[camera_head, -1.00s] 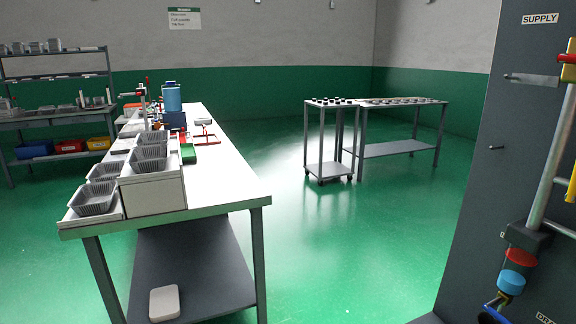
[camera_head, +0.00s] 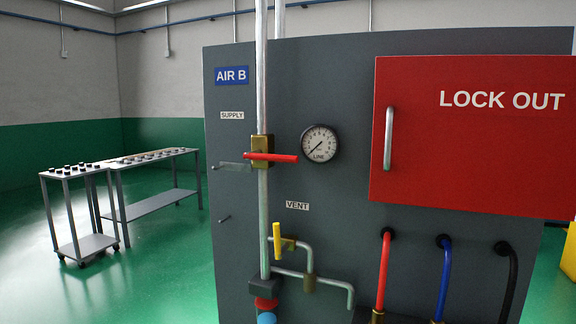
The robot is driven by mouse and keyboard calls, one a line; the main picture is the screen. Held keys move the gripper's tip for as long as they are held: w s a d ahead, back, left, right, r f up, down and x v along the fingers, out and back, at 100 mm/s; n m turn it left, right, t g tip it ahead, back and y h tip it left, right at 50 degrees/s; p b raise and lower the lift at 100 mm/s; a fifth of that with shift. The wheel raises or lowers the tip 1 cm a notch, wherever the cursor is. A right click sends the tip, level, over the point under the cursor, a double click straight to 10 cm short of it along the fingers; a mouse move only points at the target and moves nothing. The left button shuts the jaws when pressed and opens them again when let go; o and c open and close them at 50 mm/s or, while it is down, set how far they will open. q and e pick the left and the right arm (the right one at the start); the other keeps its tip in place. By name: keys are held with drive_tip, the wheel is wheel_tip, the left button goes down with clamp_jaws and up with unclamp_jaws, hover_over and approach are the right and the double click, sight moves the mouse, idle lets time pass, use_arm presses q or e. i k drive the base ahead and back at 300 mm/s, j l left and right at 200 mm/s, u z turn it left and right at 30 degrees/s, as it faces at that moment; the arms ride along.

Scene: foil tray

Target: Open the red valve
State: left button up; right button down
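The red valve handle (camera_head: 271,157) is a lever lying across the vertical supply pipe on a brass valve body (camera_head: 262,146). It is nearly horizontal, across the pipe, and points right. The SUPPLY label (camera_head: 232,115) is to its left. A yellow lever (camera_head: 277,241) stands upright on the side branch below, near the VENT label (camera_head: 297,205). The round LINE gauge (camera_head: 320,144) is to the right of the red handle. Neither of my grippers is in view.
The grey AIR B panel (camera_head: 340,80) fills the middle. A red LOCK OUT box (camera_head: 470,165) juts out at right, with red, blue and black hoses (camera_head: 383,270) below. A cart (camera_head: 88,246) and a table (camera_head: 160,200) stand at left. Green floor there is clear.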

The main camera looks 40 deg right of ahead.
sight(270, 158)
drive_tip(key=z, duration=1)
